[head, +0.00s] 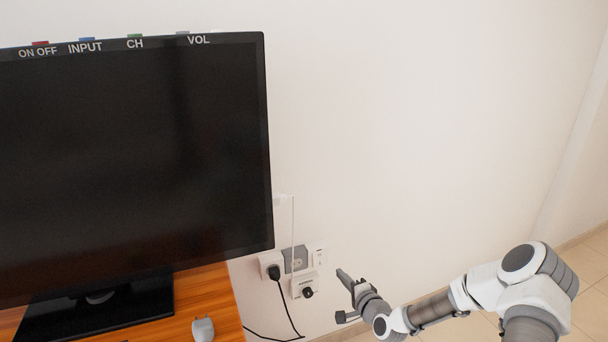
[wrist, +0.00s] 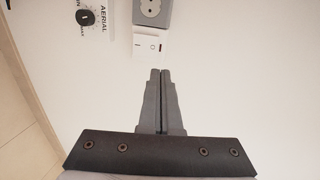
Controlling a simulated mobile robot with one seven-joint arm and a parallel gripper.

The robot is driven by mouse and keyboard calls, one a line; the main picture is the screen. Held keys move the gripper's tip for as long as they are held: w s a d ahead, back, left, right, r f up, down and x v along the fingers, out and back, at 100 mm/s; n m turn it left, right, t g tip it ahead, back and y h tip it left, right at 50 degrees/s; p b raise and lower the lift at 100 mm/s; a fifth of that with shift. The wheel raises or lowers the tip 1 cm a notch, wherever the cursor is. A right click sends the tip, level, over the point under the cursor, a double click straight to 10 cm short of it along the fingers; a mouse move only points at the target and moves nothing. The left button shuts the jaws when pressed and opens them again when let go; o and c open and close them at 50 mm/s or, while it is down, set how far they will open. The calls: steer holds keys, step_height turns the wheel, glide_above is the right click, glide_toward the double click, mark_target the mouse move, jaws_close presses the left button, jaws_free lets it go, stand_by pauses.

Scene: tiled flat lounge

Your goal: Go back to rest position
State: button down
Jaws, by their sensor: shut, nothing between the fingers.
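My gripper (head: 343,277) reaches in from the lower right in the head view, close in front of the wall beside the sockets. In the wrist view my gripper (wrist: 160,71) has its two fingers together with nothing between them. The switch plate also shows in the head view (head: 319,257), up and left of the fingertips.
A grey socket (head: 295,259), a black plug (head: 274,272) and an aerial plate (head: 304,286) are on the wall. The wall at upper right is bare.

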steer(key=s+r+n+g+h, duration=0.35)
steer(key=s+r+n, duration=0.3)
steer(key=r, duration=0.45)
steer(key=s+r+n+g+h, duration=0.2)
steer(key=s+r+n+g, duration=0.4)
steer(key=r, duration=0.6)
steer(key=s+a+r, duration=0.1)
steer(key=s+r, duration=0.3)
steer(key=s, duration=0.9)
steer(key=s+r+n, duration=0.1)
steer(key=s+r, duration=0.4)
steer(key=s, duration=0.8)
steer(key=shift+a+r, duration=0.15)
steer(key=shift+a, duration=0.2)
